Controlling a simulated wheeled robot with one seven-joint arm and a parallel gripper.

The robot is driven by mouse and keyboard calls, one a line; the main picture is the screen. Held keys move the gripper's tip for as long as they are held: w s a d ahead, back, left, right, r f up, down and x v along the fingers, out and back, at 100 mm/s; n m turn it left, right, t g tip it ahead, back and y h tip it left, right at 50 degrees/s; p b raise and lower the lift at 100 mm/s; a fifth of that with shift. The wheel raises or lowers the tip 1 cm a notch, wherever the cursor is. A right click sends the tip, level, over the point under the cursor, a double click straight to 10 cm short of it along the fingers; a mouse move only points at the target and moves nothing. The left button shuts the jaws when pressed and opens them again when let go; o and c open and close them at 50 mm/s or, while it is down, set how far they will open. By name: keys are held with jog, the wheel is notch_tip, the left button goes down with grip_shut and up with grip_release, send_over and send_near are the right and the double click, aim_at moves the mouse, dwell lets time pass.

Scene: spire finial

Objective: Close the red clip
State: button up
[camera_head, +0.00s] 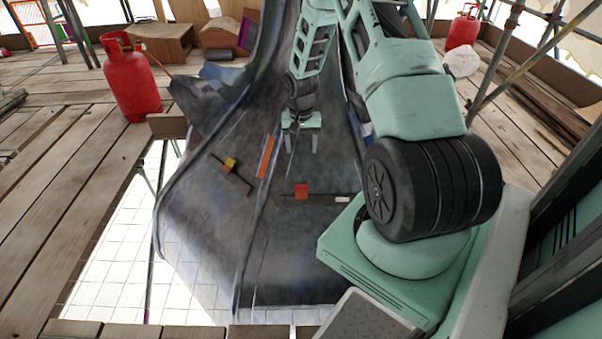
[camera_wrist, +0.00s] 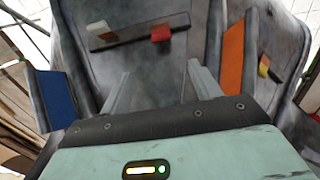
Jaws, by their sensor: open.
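The red clip (camera_head: 301,190) is a small red block on a dark bar fixed to the grey spire surface (camera_head: 205,220). The bar has a white piece (camera_head: 342,199) at its other end. The red clip also shows in the wrist view (camera_wrist: 160,35), beyond the fingertips, with the white piece (camera_wrist: 98,28) to its left. My gripper (camera_head: 301,143) is open and empty, above the clip in the head view and apart from it. Its two fingers in the wrist view (camera_wrist: 159,76) have only bare grey surface between them.
A yellow clip (camera_head: 230,163) on another dark bar sits to the left, past an orange strip (camera_head: 265,157) along a raised seam. A blue panel (camera_wrist: 56,95) is at left in the wrist view. Red gas bottles (camera_head: 130,80) (camera_head: 463,28) stand on the plank deck.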

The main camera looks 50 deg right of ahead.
aim_at(301, 191)
notch_tip(301, 191, down, 17)
jog(key=b, duration=0.4)
jog(key=shift+a, duration=0.15)
jog(key=shift+c, duration=0.3)
jog(key=c, duration=0.9)
